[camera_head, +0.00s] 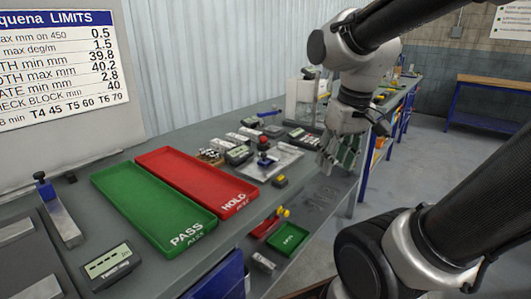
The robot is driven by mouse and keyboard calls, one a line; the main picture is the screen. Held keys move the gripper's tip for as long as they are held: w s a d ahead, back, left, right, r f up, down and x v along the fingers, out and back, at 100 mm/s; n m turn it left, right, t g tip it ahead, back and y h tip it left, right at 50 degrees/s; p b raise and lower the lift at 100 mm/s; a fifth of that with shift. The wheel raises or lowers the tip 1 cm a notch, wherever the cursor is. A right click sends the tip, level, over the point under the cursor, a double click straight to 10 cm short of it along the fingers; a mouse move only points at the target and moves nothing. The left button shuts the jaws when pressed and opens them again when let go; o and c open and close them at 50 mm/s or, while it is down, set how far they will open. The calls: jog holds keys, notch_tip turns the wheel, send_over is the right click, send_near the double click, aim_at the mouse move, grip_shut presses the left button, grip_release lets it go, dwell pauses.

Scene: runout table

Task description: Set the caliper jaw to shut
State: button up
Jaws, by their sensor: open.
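I cannot single out the caliper with certainty. A steel bar (60,220) with a blue block (43,186) at its far end lies at the left of the bench. A small blue piece (268,113) also lies at the back of the bench; its shape is too small to tell. No jaw setting can be read on either. My gripper (338,163) is open over the bench's right edge, to the right of a metal plate (286,158) with a red-knobbed device (263,145). I see nothing held, though its fingers are partly hard to make out.
A green PASS tray (139,206) and red HOLD tray (184,181) fill the middle of the bench. A display unit (106,266) sits at the front. A small green tray (288,239) sits lower at right.

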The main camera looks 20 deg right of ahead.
jog(key=w+a+f+n, duration=0.1)
jog(key=w+f, duration=0.2)
jog(key=w, duration=0.8)
jog(key=w+a+f+n, duration=0.1)
jog(key=w+a+f, duration=0.15)
jog(key=w, duration=0.75)
jog(key=n+t+y, duration=0.1)
jog(key=t, duration=0.1)
send_near(264, 153)
jog(key=x, duration=0.8)
grip_shut()
